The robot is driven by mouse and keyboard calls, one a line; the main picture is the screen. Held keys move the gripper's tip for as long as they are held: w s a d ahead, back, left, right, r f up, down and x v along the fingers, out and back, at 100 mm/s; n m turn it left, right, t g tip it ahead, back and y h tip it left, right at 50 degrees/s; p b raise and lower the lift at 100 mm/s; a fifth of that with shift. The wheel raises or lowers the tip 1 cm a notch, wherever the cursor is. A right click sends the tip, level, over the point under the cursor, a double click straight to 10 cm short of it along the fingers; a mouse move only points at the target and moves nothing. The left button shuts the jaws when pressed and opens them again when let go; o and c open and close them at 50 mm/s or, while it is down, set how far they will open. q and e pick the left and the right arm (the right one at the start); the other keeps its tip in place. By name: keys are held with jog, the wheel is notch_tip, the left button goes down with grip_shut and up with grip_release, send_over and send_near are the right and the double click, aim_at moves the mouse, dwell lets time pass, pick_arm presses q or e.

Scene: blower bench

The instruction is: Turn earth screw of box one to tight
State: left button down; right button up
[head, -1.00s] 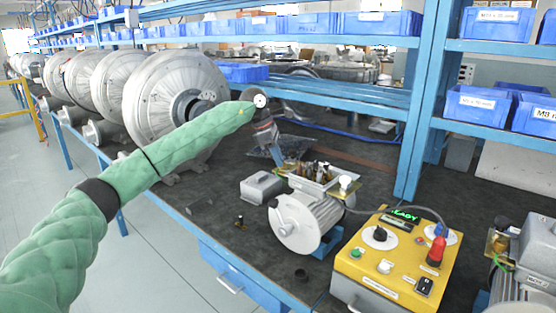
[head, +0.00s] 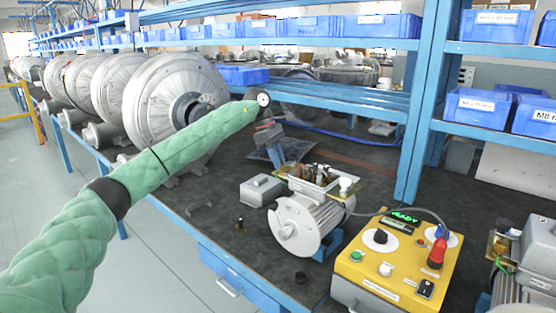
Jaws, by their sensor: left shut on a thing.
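The open terminal box (head: 322,180) sits on top of the grey motor (head: 298,222) at the middle of the bench, with brass terminals and a white knob-like part on it. My left gripper (head: 287,168) reaches down from the green arm to the box's far left corner. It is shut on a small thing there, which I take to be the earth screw. The fingers hide the screw, so its seating cannot be seen. My right gripper is not in view.
A grey lid (head: 261,190) lies left of the motor. A yellow test box (head: 395,262) with a red plug and cable stands right. Another motor (head: 530,255) is at the right edge. Large blower housings (head: 170,100) line the left. Small loose parts lie on the dark bench.

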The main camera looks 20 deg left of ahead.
pick_arm(q)
jog(key=c, duration=1.3)
grip_release()
jog(key=shift+o, duration=0.2)
jog(key=shift+n, duration=0.3)
